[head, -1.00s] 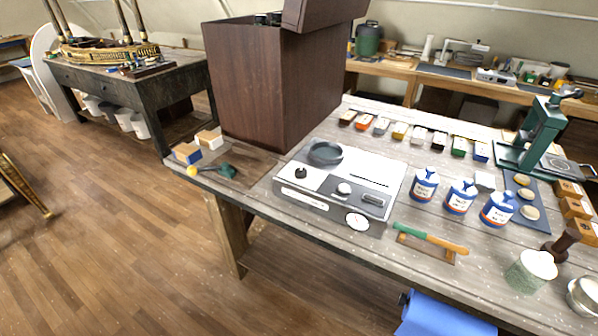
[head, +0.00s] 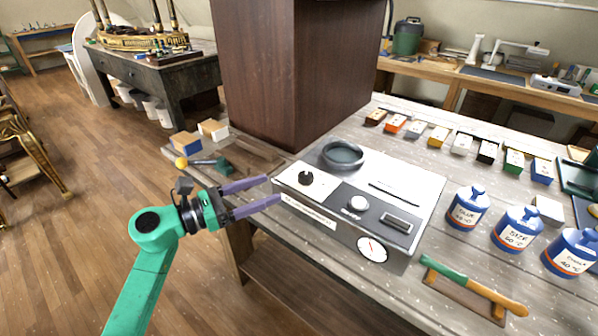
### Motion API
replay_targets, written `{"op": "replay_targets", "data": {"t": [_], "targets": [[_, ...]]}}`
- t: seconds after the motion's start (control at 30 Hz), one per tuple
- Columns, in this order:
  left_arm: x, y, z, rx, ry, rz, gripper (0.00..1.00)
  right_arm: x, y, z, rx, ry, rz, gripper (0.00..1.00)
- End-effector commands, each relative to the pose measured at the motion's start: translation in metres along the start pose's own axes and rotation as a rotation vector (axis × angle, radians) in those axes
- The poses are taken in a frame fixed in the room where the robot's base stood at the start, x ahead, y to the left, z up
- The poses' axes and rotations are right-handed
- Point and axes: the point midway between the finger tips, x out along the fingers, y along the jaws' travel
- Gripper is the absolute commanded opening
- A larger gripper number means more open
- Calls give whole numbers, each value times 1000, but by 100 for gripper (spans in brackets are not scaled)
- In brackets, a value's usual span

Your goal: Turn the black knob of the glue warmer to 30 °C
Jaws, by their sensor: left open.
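The glue warmer (head: 330,225) is a white and grey box on the bench, with a round dark well at its back left. Its black knob (head: 305,178) sits on the white top at the left; its setting is too small to read. A white knob (head: 357,204) and a dial gauge (head: 372,249) are on the grey part and front. My left gripper (head: 275,190) is open and empty, its two purple fingers pointing right, just left of the warmer's left edge and apart from the black knob in the picture. My right gripper is not in view.
A tall brown cabinet (head: 285,75) stands behind the warmer. Small blocks and a yellow-tipped tool (head: 181,163) lie at the bench's left end.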

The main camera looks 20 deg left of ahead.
Motion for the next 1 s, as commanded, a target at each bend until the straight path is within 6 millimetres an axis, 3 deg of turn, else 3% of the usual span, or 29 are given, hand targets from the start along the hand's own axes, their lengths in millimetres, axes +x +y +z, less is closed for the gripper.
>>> {"op": "replay_targets", "data": {"t": [0.03,0.3,0.43,0.67,0.87,1.0], "targets": [[14,0,8,-3,-6,-1,74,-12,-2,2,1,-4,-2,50],[76,1,4,-5,-5,1,74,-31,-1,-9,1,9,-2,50],[88,0,2,-5,-3,1,74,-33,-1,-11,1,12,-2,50],[89,0,0,-4,-2,1,74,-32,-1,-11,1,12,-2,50],[89,0,0,-5,-2,1,1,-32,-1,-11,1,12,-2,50],[89,0,0,-5,-2,2,0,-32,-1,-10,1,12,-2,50]]}}
